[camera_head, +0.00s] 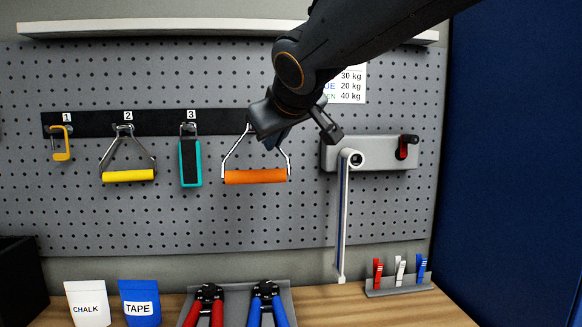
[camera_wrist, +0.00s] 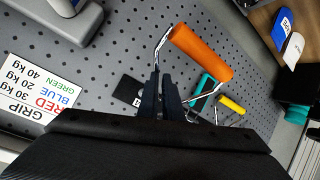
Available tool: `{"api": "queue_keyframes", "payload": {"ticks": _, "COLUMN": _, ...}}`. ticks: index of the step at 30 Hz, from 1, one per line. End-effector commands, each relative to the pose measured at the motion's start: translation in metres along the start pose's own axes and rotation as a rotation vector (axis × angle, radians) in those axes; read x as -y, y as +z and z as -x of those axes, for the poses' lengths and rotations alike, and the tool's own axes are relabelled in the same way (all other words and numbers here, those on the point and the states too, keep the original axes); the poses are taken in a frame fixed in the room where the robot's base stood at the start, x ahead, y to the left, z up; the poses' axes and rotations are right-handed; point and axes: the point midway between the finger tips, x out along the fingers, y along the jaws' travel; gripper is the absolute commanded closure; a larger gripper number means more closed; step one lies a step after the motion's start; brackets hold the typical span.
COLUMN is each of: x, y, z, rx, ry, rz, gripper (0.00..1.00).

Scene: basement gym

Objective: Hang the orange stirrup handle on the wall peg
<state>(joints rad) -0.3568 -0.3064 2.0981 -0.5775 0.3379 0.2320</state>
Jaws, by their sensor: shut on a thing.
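The orange stirrup handle (camera_head: 255,177) hangs level in front of the pegboard, its two metal side arms rising to my gripper. In the wrist view the orange grip (camera_wrist: 200,52) lies just beyond my fingers. My gripper (camera_head: 270,140) is shut on the upper part of the metal frame; its fingers also show in the wrist view (camera_wrist: 165,95). They are at the right part of the black peg strip (camera_head: 90,122). A label 4 (camera_wrist: 137,101) shows beside the fingers in the wrist view. The peg there is hidden, and I cannot tell whether the frame touches it.
A grey wall bracket (camera_head: 375,153) stands close right of my gripper.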

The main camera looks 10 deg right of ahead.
Motion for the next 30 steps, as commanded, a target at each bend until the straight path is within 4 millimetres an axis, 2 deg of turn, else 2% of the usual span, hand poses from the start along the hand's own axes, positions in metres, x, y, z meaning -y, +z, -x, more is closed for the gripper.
{"api": "queue_keyframes", "payload": {"ticks": 3, "x": 0.001, "y": -0.006, "z": 0.003, "rx": -0.013, "ry": 0.001, "rz": 0.004, "gripper": 1.00}}
{"api": "queue_keyframes", "payload": {"ticks": 30, "x": -0.005, "y": -0.009, "z": -0.014, "rx": -0.011, "ry": 0.004, "rz": 0.003, "gripper": 1.00}}
